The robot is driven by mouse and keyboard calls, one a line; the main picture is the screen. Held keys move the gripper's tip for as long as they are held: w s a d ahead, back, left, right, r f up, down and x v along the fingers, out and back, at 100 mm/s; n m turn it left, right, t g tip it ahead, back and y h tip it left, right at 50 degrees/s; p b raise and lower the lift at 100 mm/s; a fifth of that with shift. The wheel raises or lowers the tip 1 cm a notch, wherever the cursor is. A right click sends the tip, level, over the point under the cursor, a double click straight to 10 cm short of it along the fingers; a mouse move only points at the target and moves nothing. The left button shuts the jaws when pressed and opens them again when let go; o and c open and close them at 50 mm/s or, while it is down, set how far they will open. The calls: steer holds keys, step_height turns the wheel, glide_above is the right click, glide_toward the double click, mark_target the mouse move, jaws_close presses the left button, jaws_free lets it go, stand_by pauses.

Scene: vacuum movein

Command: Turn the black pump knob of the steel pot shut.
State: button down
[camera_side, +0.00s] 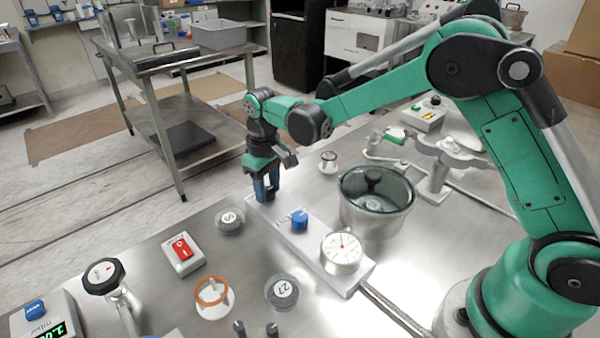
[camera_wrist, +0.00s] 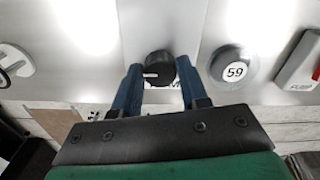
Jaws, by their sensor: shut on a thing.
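The black pump knob (camera_wrist: 158,68) is round, with a white pointer line toward the left of the wrist view. It sits at the far end of a pale valve block (camera_side: 318,250); lettering beside it is partly hidden. My gripper (camera_wrist: 158,76) is shut on the knob, one blue finger on each side. In the side view my gripper (camera_side: 265,191) points down at that block end, and its fingers mostly hide the knob. The steel pot (camera_side: 376,216) with a glass lid stands to the right, behind the block.
A blue knob (camera_side: 299,218) and a round gauge (camera_side: 343,248) sit on the same block. A grey "59" disc (camera_wrist: 233,64) and a red-switch box (camera_side: 182,251) lie nearby. Another black-topped valve (camera_side: 104,276) stands at the left. Bare steel tabletop separates these.

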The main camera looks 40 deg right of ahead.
mark_target(268, 189)
steer(key=shift+c, duration=2.3)
jaws_free()
steer(key=shift+r, duration=2.8)
steer(key=shift+s+d+r, duration=0.1)
steer(key=shift+s+r, duration=0.05)
steer(key=shift+r, duration=0.15)
steer(key=s+d+r+m+t, duration=0.1)
steer(key=s+d+r+t, duration=0.1)
steer(key=s, duration=0.5)
steer(key=s+d+r+m+t, duration=0.1)
steer(key=s+d+r+t, duration=0.1)
steer(key=s+t, duration=0.3)
steer(key=shift+s+d+r, duration=0.3)
steer(key=shift+s+d, duration=0.35)
steer(key=shift+s, duration=0.55)
